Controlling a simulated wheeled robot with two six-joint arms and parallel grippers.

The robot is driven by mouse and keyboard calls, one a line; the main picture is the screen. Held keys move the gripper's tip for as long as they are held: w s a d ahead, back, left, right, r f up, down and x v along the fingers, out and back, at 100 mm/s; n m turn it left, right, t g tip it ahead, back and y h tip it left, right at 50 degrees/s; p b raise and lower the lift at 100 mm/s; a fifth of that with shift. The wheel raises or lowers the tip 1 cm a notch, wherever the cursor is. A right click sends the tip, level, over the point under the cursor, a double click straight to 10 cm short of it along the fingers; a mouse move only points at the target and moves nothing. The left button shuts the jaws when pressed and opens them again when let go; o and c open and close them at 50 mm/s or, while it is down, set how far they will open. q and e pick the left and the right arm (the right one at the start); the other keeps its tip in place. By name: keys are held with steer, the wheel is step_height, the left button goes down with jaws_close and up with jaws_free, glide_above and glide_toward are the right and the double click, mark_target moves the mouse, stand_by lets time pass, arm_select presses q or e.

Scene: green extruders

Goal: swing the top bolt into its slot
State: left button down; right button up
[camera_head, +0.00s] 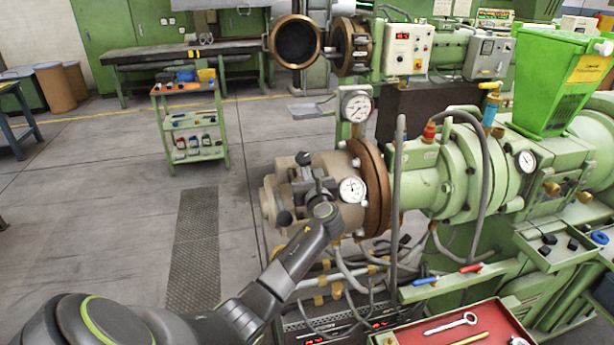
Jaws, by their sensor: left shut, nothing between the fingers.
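The extruder head (274,195) is a beige, roughly cylindrical body at the front of the green extruder (425,175), behind a brown ring flange (373,190). The top bolt (303,158) shows as a dark knob at the upper part of the head's front. My left gripper (308,177) is shut and empty, close below that knob and in front of the head. Whether it touches the bolt I cannot tell. The arm and gripper hide much of the bolt and its slot. A second dark knob (285,218) shows lower on the head. My right gripper is not in view.
A pressure gauge (352,190) sits on the head close to my gripper, and another gauge (357,107) stands above. Hoses and cables (345,268) hang below. A red tool tray (462,330) is at lower right. The floor left of the head is clear up to a green cart (194,125).

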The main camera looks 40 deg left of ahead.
arm_select(q)
steer(key=shift+w+a+r, duration=0.15)
steer(key=shift+w+a, duration=0.05)
stand_by(0.3)
steer(key=shift+w+a+r, duration=0.1)
steer(key=shift+w+a, duration=0.25)
steer(key=shift+a, duration=0.1)
steer(key=p+v, duration=0.4)
steer(key=v, duration=0.9)
stand_by(0.8)
